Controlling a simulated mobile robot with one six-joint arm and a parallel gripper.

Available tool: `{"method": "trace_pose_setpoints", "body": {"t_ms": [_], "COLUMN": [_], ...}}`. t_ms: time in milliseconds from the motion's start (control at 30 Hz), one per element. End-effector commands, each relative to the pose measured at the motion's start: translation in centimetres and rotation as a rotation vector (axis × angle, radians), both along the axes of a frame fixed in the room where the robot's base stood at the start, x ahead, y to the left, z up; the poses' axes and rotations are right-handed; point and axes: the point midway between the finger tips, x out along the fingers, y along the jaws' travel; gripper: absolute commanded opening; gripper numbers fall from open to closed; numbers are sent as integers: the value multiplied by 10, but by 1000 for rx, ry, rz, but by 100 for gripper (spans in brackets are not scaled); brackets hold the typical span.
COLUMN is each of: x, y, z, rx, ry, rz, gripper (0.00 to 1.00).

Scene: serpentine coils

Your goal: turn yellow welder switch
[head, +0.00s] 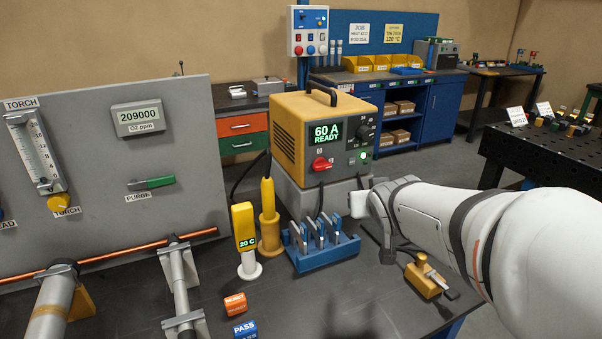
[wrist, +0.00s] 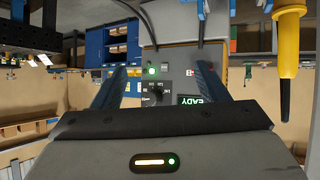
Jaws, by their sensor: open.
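The yellow welder (head: 290,135) stands on a grey block at the back of the bench. Its front has a green "60 A READY" display (head: 327,133), a red rotary switch (head: 321,164) below it, a black knob (head: 365,131) and a lit green lamp (head: 364,156). My gripper (head: 378,207) is in front of the welder, right of and below the red switch, and apart from it. In the wrist view my gripper (wrist: 162,70) is open and empty. The black knob (wrist: 156,92) and green lamp (wrist: 151,71) show between its fingers.
A blue rack (head: 325,252) with clamps, a yellow torch (head: 269,220) and a yellow thermometer (head: 245,240) stand left of my gripper. A yellow-based device (head: 428,279) lies below my arm. A grey panel (head: 100,175) is at left.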

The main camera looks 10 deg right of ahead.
Motion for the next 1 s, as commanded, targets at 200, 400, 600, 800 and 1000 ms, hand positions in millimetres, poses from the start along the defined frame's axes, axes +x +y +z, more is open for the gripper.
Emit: {"method": "trace_pose_setpoints", "body": {"t_ms": [200, 400, 600, 800, 1000], "x": [75, 103, 110, 132, 163], "y": [6, 24, 35, 43, 53], "z": [-19, -23, -23, -22, -22], "rx": [35, 108, 151, 155, 155], "ry": [-326, -501, -562, -565, -564], "rz": [166, 339, 426, 436, 435], "gripper": [67, 67, 67, 67, 67]}}
